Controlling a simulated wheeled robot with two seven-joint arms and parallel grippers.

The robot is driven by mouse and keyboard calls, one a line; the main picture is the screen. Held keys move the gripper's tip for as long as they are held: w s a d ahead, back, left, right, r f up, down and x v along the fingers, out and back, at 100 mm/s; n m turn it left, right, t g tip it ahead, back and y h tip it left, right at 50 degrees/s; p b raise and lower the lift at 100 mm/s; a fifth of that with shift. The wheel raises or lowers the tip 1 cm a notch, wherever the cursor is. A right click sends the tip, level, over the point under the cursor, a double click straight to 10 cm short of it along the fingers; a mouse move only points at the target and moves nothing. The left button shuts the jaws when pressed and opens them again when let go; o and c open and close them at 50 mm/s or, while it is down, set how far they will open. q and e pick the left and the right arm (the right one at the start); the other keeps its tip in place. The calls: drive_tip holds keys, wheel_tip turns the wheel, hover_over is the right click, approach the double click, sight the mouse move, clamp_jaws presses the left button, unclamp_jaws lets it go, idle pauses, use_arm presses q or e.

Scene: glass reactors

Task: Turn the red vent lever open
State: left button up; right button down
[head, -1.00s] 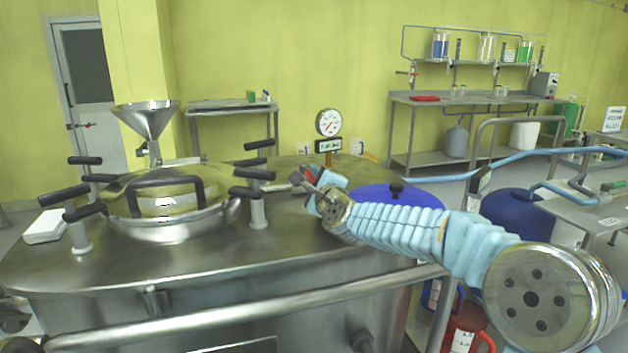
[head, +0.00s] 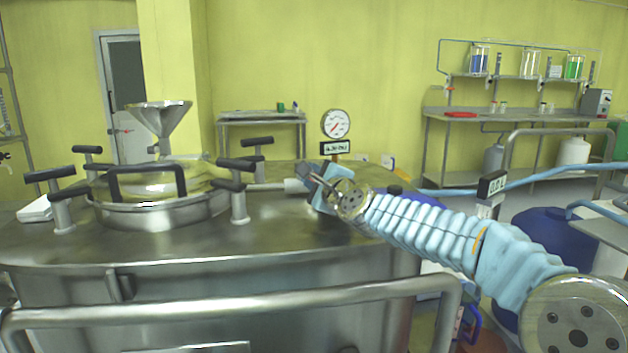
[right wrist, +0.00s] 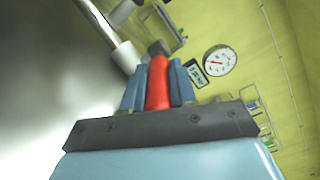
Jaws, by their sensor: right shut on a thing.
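The red vent lever (right wrist: 158,84) shows in the right wrist view, between the blue fingers of my right gripper (right wrist: 158,88). The gripper is shut on it. A dark fitting shows at the lever's far end. In the head view my right gripper (head: 318,186) is above the right part of the steel vessel top (head: 290,228), below the pressure gauge (head: 335,124); the lever is hidden there by the gripper and wrist. The gauge also shows in the right wrist view (right wrist: 219,60). My left gripper is in neither view.
A round hatch (head: 160,212) with black-handled clamps sits left on the vessel, with a steel funnel (head: 160,118) behind it. A steel rail (head: 240,300) runs along the front. A blue drum (head: 550,240) stands at the right, beyond my right arm.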

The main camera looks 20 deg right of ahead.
drive_tip(key=c, duration=0.9)
unclamp_jaws()
drive_tip(key=shift+s, duration=0.35)
drive_tip(key=s+b, duration=0.1)
drive_tip(key=s, duration=0.3)
drive_tip(key=s+d, duration=0.1)
drive_tip(key=s, duration=0.3)
drive_tip(key=s+d+b, duration=0.1)
drive_tip(key=s, duration=0.4)
drive_tip(key=shift+d+b, duration=0.1)
drive_tip(key=shift+b, duration=0.25)
drive_tip(key=shift+c, duration=0.2)
